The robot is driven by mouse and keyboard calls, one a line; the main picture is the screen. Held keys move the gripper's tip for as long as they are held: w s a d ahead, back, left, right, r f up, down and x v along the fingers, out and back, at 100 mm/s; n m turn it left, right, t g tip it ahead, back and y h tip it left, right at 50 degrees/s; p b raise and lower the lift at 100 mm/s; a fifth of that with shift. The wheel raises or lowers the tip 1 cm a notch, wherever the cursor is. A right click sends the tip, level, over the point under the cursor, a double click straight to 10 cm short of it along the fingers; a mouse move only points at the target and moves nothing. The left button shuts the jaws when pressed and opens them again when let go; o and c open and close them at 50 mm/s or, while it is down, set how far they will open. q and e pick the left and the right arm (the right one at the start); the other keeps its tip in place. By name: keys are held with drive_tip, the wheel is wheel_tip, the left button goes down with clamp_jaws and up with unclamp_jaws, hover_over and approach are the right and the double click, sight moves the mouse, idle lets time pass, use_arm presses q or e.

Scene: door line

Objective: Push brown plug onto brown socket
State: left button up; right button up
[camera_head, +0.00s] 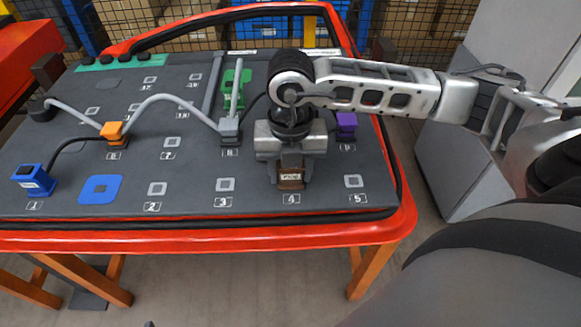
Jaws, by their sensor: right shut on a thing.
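My right gripper (290,168) reaches in from the right over the dark board and points down. It is shut on the brown plug (290,180), which shows just below the fingers. The plug is upright, directly above or at the spot marked 4 on the board's front row. The brown socket is hidden under the plug and gripper, and I cannot tell whether the plug touches it. My left gripper is not in view.
The dark board (120,200) lies in a red door frame (200,236). Blue (35,180), orange (113,131), grey (229,128) and purple (346,124) plugs stand on it. Grey cables arch over the left half. A green part (235,90) stands behind. Spots 3 (225,185) and 5 (354,181) are bare.

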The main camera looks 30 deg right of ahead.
drive_tip(key=shift+r, duration=0.4)
drive_tip(key=o, duration=0.6)
clamp_jaws()
drive_tip(key=shift+r+p, duration=2.6)
drive_tip(key=shift+r, duration=0.9)
